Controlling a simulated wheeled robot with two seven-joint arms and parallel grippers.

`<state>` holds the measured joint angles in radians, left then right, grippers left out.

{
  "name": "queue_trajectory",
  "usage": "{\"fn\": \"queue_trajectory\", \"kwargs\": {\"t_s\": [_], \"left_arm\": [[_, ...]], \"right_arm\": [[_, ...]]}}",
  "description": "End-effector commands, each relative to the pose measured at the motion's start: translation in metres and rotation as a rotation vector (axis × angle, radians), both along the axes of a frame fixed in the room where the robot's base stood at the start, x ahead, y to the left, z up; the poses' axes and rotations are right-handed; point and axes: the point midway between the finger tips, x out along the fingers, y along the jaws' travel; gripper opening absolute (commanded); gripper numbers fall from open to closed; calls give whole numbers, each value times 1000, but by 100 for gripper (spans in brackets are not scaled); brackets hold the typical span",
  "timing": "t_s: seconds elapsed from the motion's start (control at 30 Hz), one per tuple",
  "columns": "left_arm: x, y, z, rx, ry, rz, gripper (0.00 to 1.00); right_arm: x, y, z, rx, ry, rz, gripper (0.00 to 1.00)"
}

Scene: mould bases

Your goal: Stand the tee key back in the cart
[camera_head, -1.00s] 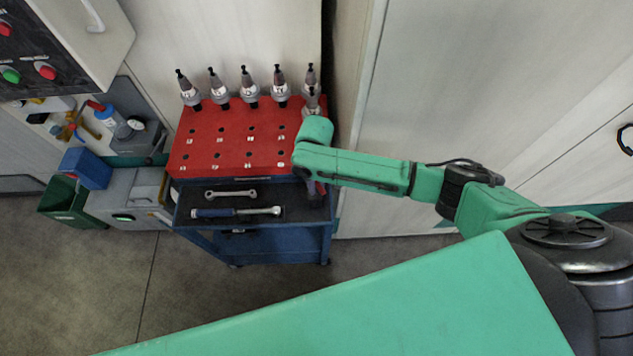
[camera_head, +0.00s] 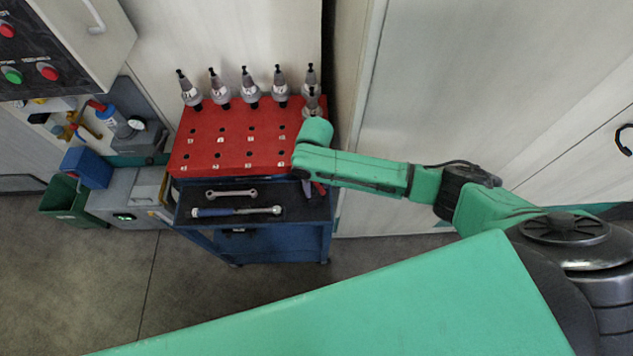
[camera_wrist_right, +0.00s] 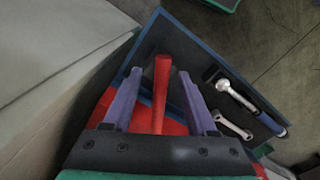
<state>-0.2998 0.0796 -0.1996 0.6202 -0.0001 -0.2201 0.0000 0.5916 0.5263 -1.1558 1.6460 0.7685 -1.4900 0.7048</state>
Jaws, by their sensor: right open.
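A red bar, which looks like the handle of the tee key (camera_wrist_right: 161,90), lies between the two purple fingers of my right gripper (camera_wrist_right: 159,75) in the right wrist view. The fingers are spread, with a gap on each side of the bar. In the head view my right gripper (camera_head: 312,189) is over the right end of the cart's (camera_head: 285,242) dark tray, mostly hidden under my wrist. A bit of red shows beside a finger there. The key's shaft and lower end are hidden. My left gripper is not in view.
A wrench (camera_head: 231,194) and a blue-handled ratchet (camera_head: 236,211) lie on the dark tray. Several tool holders (camera_head: 250,88) stand along the back of the red holed top (camera_head: 235,150). A cabinet wall (camera_head: 450,100) rises right of the cart.

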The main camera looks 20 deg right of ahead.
Motion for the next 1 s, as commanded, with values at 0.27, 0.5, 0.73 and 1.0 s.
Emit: {"fn": "queue_trajectory", "kwargs": {"t_s": [0.27, 0.5, 0.73, 1.0], "left_arm": [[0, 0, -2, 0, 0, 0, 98], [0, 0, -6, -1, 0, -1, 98], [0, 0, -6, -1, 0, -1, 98], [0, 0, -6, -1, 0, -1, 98]], "right_arm": [[3, 1, 51, 4, -6, 1, 58], [4, 1, 120, 2, -5, 2, 58], [4, 1, 145, 0, -1, 0, 58], [4, 1, 145, 0, 0, 0, 58]]}}
